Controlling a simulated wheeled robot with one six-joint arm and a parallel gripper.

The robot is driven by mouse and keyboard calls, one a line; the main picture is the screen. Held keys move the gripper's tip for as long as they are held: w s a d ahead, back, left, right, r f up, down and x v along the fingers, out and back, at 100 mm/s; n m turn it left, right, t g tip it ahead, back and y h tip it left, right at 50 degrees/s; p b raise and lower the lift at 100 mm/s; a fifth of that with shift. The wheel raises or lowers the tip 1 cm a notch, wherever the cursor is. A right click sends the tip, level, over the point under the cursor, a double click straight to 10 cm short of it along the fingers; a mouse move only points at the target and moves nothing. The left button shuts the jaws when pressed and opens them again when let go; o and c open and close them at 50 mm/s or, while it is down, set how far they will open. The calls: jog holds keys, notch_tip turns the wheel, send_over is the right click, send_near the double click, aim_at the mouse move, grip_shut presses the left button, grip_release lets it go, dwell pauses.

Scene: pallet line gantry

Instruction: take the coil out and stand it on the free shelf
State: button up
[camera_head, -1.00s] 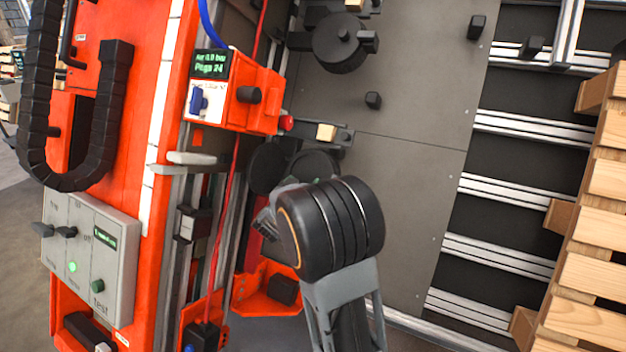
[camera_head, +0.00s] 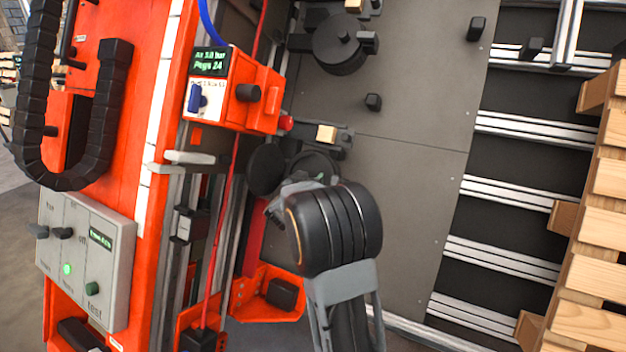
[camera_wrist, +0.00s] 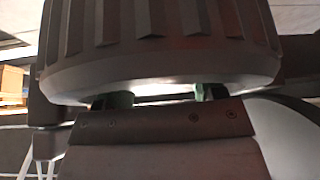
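I cannot single out the coil with certainty. In the wrist view a large dark ribbed round body (camera_wrist: 160,40) fills the top, close in front of my gripper (camera_wrist: 162,97). Two greenish fingers stand apart with a bright gap between them, and their tips are hidden by that body. In the head view my gripper (camera_head: 285,196) is mostly hidden by my dark wrist, beside two black discs, a left one (camera_head: 265,170) and a right one (camera_head: 318,160) partly covered by my arm. Whether the fingers touch anything cannot be seen. I cannot identify the free shelf.
An orange unit with a green display (camera_head: 212,62) hangs above left of my gripper. A grey control box (camera_head: 85,255) stands at left. A black drum (camera_head: 340,50) is on the grey panel (camera_head: 425,130). Wooden pallets (camera_head: 595,240) line the right edge.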

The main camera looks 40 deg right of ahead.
jog(key=c, duration=0.5)
